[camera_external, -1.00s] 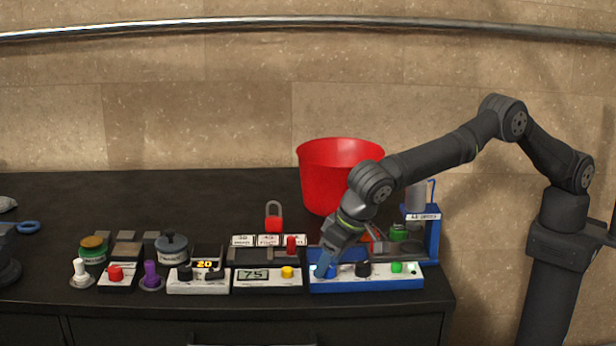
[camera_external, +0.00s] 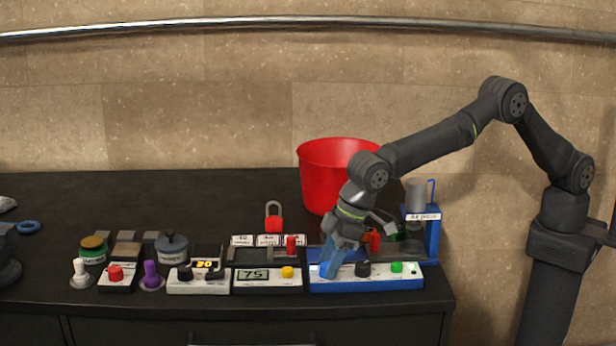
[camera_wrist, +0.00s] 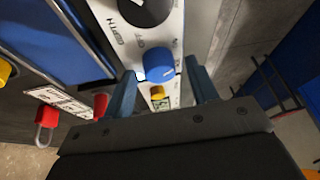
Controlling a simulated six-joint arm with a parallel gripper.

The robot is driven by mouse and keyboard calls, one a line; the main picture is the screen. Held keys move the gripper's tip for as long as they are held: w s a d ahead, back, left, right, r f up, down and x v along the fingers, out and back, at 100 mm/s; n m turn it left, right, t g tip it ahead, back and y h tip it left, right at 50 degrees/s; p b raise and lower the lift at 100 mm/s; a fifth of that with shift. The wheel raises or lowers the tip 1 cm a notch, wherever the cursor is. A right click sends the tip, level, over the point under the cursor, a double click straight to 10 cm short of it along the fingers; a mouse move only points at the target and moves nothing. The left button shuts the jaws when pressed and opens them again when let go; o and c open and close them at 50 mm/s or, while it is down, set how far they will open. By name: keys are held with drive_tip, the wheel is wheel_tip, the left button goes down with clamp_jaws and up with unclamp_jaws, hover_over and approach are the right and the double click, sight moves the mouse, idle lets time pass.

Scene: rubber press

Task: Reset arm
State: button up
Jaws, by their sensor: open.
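My gripper (camera_external: 333,264) is over the left end of the blue-framed press panel (camera_external: 385,284), with its blue fingers pointing down. In the wrist view the two fingers (camera_wrist: 160,95) are apart, and a blue knob (camera_wrist: 158,61) on the white panel shows between them in the picture. I cannot tell whether the fingers touch it. The gripper is open and holds nothing that I can see. A black knob (camera_external: 363,269) and a green button (camera_external: 397,267) sit further right on the panel. The press (camera_external: 434,235) stands behind it.
A red bucket (camera_external: 322,178) stands behind my gripper. To the left are a panel reading 75 (camera_external: 253,274), a panel reading 30 (camera_external: 203,265), a red padlock (camera_external: 274,223) and several jars and knobs. The back left of the black table (camera_external: 100,200) is clear.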

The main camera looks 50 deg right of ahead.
drive_tip(key=n+g, duration=0.1)
drive_tip(key=n, duration=0.1)
drive_tip(key=n+g, duration=0.1)
drive_tip(key=n, duration=0.2)
drive_tip(key=shift+w+y, duration=0.15)
drive_tip(key=shift+y, duration=0.15)
drive_tip(key=v, duration=0.6)
drive_tip(key=o, duration=1)
drive_tip(key=shift+o, duration=0.2)
drive_tip(key=w+d+r+m+t, duration=0.1)
drive_tip(key=w+d+r+m, duration=0.15)
drive_tip(key=r, duration=0.25)
drive_tip(key=w+d+r+m+t+h, duration=0.1)
drive_tip(key=w+r+m, duration=0.15)
drive_tip(key=r, duration=0.25)
drive_tip(key=w+d+r+m+t, duration=0.1)
drive_tip(key=w+d+r, duration=0.15)
drive_tip(key=r, duration=0.25)
drive_tip(key=x, duration=1)
drive_tip(key=shift+w+a, duration=0.25)
